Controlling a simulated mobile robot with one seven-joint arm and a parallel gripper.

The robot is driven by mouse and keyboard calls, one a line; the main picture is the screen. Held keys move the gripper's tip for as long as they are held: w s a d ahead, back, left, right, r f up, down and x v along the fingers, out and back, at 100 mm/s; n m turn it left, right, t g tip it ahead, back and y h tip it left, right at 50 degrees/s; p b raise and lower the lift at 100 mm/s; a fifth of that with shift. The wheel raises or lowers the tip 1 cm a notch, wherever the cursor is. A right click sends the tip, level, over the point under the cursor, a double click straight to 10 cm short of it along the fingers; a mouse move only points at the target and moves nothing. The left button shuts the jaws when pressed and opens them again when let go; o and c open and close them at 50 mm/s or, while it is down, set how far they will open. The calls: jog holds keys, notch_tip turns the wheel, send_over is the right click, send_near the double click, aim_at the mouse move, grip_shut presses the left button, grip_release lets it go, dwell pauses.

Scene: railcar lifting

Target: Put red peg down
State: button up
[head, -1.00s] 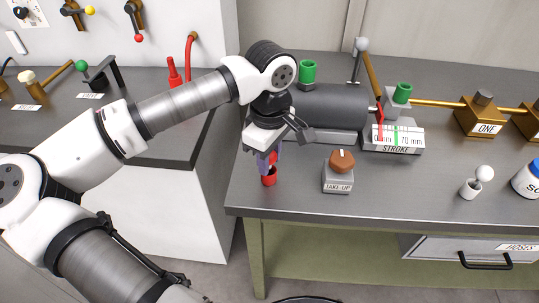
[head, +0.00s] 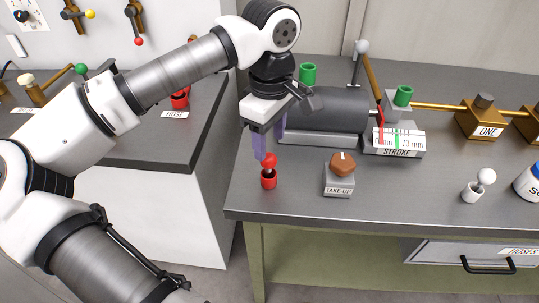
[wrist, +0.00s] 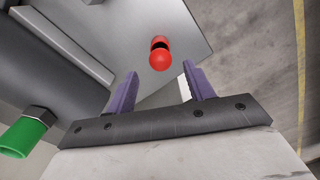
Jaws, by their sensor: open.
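The red peg (head: 269,161) has a round red head and stands in a small red cup-like holder (head: 268,180) near the left front corner of the bench. In the wrist view the red peg (wrist: 160,58) shows beyond the fingertips, roughly between them, with the bench top around it. My gripper (head: 270,146) has purple fingers and is open and empty, just above the peg's head. In the wrist view both fingers of my gripper (wrist: 166,82) stand apart with nothing between them.
A take-up knob block (head: 339,175) stands right of the peg. A dark cylinder (head: 330,108) with green caps and a stroke gauge (head: 394,143) lie behind. The bench's left edge is close to the peg.

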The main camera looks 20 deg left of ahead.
notch_tip(320, 180, up, 6)
jog(key=shift+f, duration=0.2)
dwell(0.4)
